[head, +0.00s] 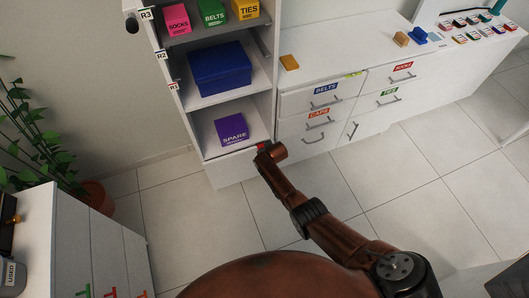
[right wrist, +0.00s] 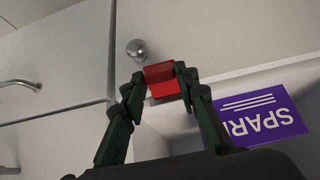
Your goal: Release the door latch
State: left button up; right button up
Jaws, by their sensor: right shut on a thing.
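The door latch is a small red block (right wrist: 162,82) on the wardrobe's white edge in the right wrist view. A bit of its red shows in the head view (head: 261,146), at the lower right of the wardrobe's opening. My right gripper (right wrist: 160,74) is shut on the red latch, with a dark green finger on each side of it. In the head view my right arm reaches up to the latch, and its end hides most of it. My left gripper is not in view.
A round metal knob (right wrist: 137,49) sits close beside the latch. A purple SPARE box (head: 231,131) stands on the lowest shelf, below a blue box (head: 220,72). A white drawer unit (head: 340,80) adjoins the wardrobe at the right. The tiled floor (head: 190,225) in front is clear.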

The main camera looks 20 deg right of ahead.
jog(key=o, duration=1.1)
jog(key=shift+o, duration=0.2)
jog(key=v, duration=1.2)
